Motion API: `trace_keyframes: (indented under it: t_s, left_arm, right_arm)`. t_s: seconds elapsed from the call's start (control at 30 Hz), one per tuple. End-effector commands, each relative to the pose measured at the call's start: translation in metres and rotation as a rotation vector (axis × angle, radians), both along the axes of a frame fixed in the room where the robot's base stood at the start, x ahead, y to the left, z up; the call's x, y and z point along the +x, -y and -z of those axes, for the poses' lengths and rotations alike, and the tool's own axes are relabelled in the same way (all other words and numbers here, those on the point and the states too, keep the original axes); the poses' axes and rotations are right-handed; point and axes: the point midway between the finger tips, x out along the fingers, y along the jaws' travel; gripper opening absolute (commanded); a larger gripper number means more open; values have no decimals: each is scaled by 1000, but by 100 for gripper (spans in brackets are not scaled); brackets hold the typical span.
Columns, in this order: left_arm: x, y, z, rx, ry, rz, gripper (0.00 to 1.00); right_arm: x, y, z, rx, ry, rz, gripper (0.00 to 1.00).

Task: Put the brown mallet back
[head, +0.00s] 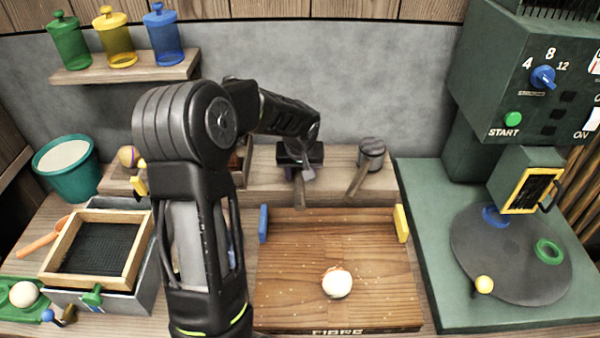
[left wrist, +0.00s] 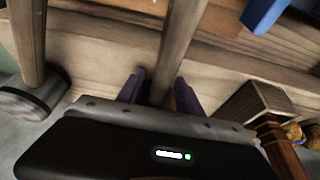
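My left gripper (head: 304,174) is at the shelf behind the board, pointing down. In the left wrist view its two purple fingers (left wrist: 160,84) stand one on each side of a wooden mallet handle (left wrist: 175,45). The handle lies close to both fingers; I cannot tell whether they press on it. This handle (head: 299,192) also shows below the gripper in the head view, over the shelf's front edge. A second mallet, grey-headed (head: 371,152), rests on the shelf to the right. My right gripper is out of view.
A wooden board (head: 385,285) with a white ball (head: 337,283) lies in front, with blue (head: 263,223) and yellow (head: 401,223) blocks at its sides. A green machine (head: 440,290) stands right. A framed sieve box (head: 60,285) and teal bucket (head: 75,180) stand left.

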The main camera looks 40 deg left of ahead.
Motion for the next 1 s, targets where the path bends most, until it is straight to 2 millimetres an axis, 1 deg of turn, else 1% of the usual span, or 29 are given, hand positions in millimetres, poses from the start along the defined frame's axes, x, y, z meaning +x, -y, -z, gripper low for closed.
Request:
trace_keyframes:
  t_s: [0.27, 0.33, 0.47, 0.57, 0.8, 0.9, 1.0]
  left_arm:
    - [0, 0, -1, 0, 0, 0, 44]
    - [0, 0, -4, 0, 0, 0, 44]
    - [-2, 3, -15, 1, 3, 0, 44]
    - [-7, 7, -30, 0, 4, 1, 44]
    - [-20, 17, -78, 2, 5, 1, 44]
    - [-25, 22, -95, 0, 4, 1, 44]
    - [-29, 25, -108, 0, 3, 0, 44]
  right_arm:
    - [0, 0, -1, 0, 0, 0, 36]
    - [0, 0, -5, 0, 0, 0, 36]
    - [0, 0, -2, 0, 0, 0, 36]
    - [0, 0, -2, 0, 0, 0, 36]
    - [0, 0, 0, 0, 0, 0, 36]
    - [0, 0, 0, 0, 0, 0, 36]
    - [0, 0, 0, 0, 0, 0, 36]
